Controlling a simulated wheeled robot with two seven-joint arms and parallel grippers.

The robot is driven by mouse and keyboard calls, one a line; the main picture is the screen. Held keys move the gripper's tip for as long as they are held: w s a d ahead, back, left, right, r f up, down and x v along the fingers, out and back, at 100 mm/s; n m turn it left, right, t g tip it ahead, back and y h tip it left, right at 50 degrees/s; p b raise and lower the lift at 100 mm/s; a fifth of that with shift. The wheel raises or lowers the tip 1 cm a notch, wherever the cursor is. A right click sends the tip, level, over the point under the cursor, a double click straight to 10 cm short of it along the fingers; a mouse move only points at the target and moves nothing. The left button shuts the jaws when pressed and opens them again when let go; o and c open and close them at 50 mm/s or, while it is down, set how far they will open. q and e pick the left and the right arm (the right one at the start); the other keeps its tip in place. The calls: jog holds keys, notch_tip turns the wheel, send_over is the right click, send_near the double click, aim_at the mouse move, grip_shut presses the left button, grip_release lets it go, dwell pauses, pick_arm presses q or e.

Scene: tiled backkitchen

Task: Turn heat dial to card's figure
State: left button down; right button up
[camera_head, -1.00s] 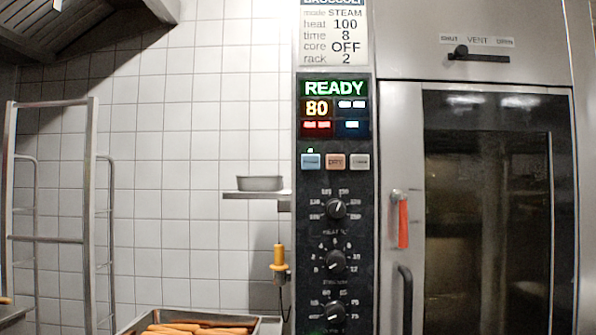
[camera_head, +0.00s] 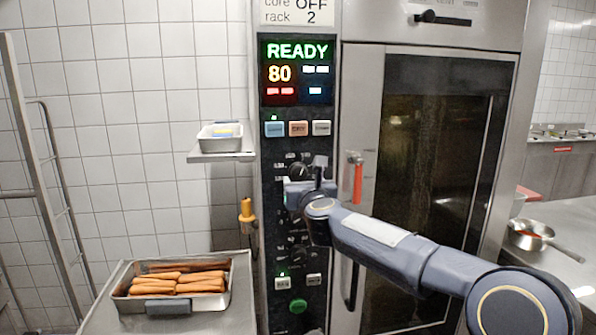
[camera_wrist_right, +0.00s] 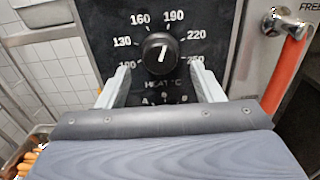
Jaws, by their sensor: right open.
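The heat dial, a black knob with a white mark, shows in the right wrist view (camera_wrist_right: 160,53), ringed by figures from 100 up to 250. Its mark points up and slightly right, between 160 and 190. In the head view the dial (camera_head: 299,170) is partly hidden by my right gripper (camera_head: 305,184). In the wrist view my right gripper (camera_wrist_right: 158,84) is open, its fingers below and to either side of the dial, apart from it. The card (camera_head: 296,12) shows only core OFF and rack 2; its heat line is cut off. My left gripper is out of view.
The display (camera_head: 283,72) reads READY and 80. Below it is a row of buttons (camera_head: 298,129). A red door handle (camera_head: 357,180) stands right of the panel. A shelf (camera_head: 220,157) and a tray of carrots (camera_head: 240,290) are at left.

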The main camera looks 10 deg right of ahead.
aim_at(300, 176)
jog(key=shift+w+p, duration=0.5)
jog(key=shift+w, duration=1.1)
jog(key=shift+c, duration=0.4)
jog(key=c, duration=0.9)
